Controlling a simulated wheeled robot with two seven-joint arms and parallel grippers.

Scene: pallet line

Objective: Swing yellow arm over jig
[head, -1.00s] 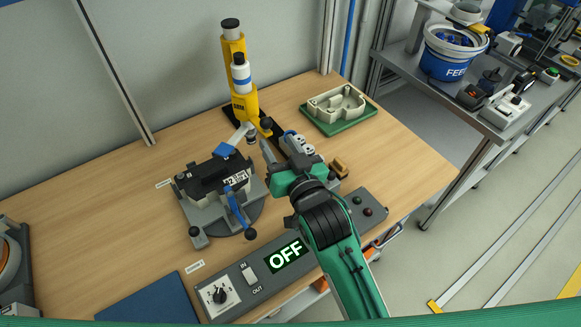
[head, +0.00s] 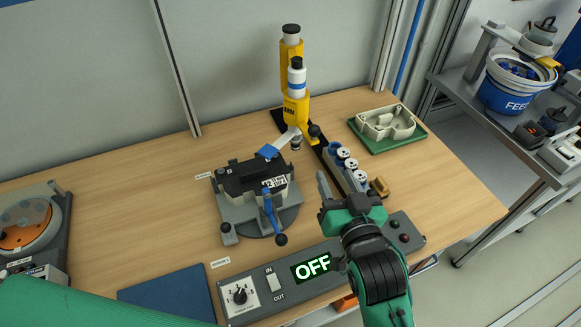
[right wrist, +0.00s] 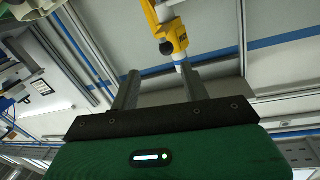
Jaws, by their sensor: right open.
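The yellow arm (head: 295,106) stands on a black base behind the jig. It carries a white cylinder with a blue band, and its lower tip is behind and right of the jig, not over it. A black ball knob (head: 315,130) sits at its right side. The jig (head: 255,218) is a grey fixture holding a black block, with a blue lever at its front. My right gripper (head: 338,186) is open and empty, in front of the yellow arm and right of the jig. In the right wrist view its fingers (right wrist: 160,88) are apart, with yellow and black parts beyond. My left gripper is out of view.
A grey control panel (head: 240,294) with an OFF display lies along the front edge. Several white-topped round parts (head: 343,153) stand in a row right of the jig. A green tray (head: 380,145) with a beige casting is at the back right.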

